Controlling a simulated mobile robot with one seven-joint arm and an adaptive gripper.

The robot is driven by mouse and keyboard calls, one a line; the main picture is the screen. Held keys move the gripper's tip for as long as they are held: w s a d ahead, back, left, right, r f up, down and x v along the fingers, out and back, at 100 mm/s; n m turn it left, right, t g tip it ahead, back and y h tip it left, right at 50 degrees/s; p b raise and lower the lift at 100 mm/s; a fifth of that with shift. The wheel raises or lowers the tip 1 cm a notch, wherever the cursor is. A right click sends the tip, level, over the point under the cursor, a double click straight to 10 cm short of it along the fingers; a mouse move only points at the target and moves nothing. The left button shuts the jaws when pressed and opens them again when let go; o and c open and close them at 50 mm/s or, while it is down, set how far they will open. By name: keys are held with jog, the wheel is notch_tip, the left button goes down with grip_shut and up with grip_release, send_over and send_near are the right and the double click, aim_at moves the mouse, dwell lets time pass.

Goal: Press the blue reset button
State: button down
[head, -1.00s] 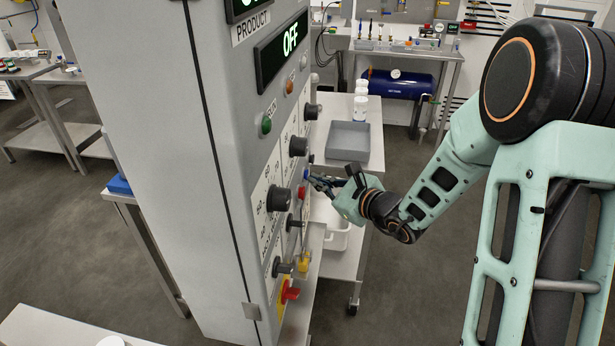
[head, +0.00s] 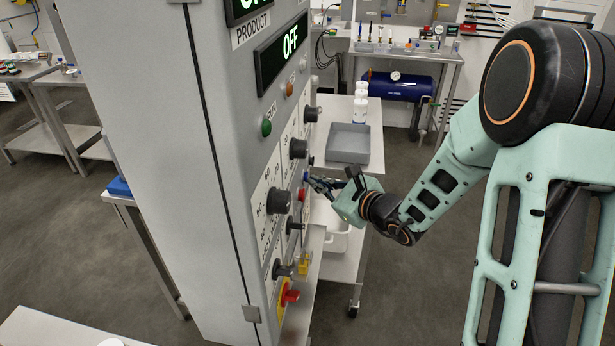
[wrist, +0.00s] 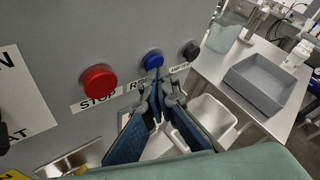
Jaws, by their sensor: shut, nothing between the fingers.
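The blue reset button (wrist: 153,60) sits on the grey control panel (wrist: 60,30), between a red stop button (wrist: 99,82) and a dark button (wrist: 191,51). In the head view the blue button (head: 306,177) is small, just above the red one (head: 302,195). My gripper (wrist: 158,80) is shut and empty, its tips right at the lower edge of the blue button. I cannot tell whether they touch it. In the head view my gripper (head: 318,182) reaches the panel from the right. The gripper partly covers the reset label.
Black knobs (head: 279,201) and a red emergency switch on yellow (head: 289,297) stick out of the panel lower and nearer. A trolley with a grey tray (head: 347,143) stands behind my gripper. A white bin (wrist: 204,123) is below the fingers.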

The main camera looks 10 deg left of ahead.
jog(key=shift+a, duration=0.25)
jog(key=shift+s+a+r+b, duration=0.1)
jog(key=shift+a+b, duration=0.25)
jog(key=shift+b, duration=0.2)
jog(key=shift+a, duration=0.1)
jog(key=shift+s+b, duration=0.1)
jog(key=shift+b, duration=0.2)
jog(key=d, duration=0.6)
jog(key=shift+d, duration=0.3)
jog(key=shift+d, duration=0.1)
dwell(0.6)
